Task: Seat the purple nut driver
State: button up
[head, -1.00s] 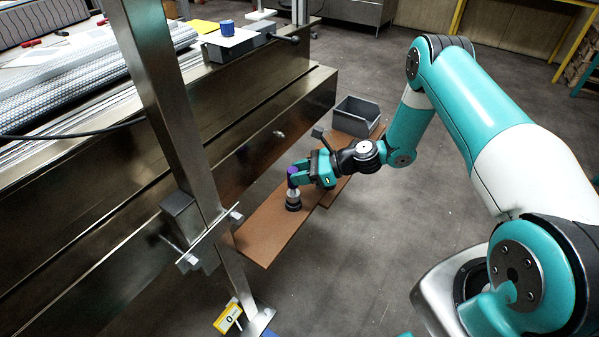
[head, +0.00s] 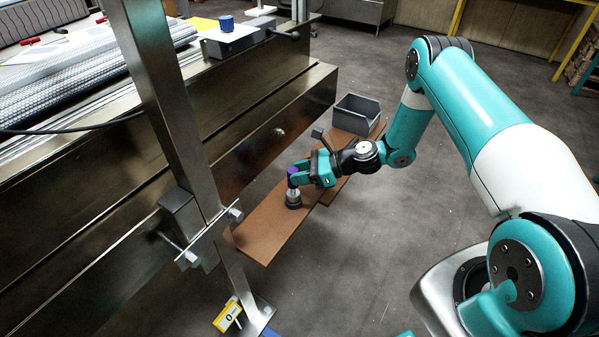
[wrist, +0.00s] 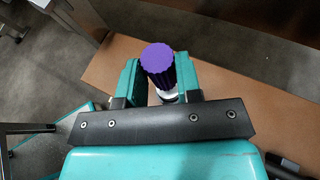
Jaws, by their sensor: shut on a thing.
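The purple nut driver (wrist: 157,60) shows its ribbed purple handle between the two teal fingers of my gripper (wrist: 160,85) in the wrist view. In the head view the purple handle (head: 292,172) tops a pale shaft and stands about upright over a dark round base (head: 293,203) on the brown board. My gripper (head: 301,174) comes in from the right and is shut on the handle. Whether the driver's lower end is inside the base or just above it, I cannot tell. The tip is hidden.
The brown board (head: 262,235) runs beside the steel conveyor frame (head: 250,130). A grey open bin (head: 356,113) stands at its far end. A steel post (head: 165,100) with a clamp rises at the left.

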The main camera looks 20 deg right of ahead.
jog(key=shift+f+b, duration=0.6)
jog(key=shift+f, duration=0.35)
jog(key=o, duration=1)
jog(key=p+v, duration=0.1)
jog(key=v, duration=1.6)
jog(key=shift+d, duration=0.15)
jog(key=shift+s+r, duration=0.15)
jog(key=shift+r, duration=0.05)
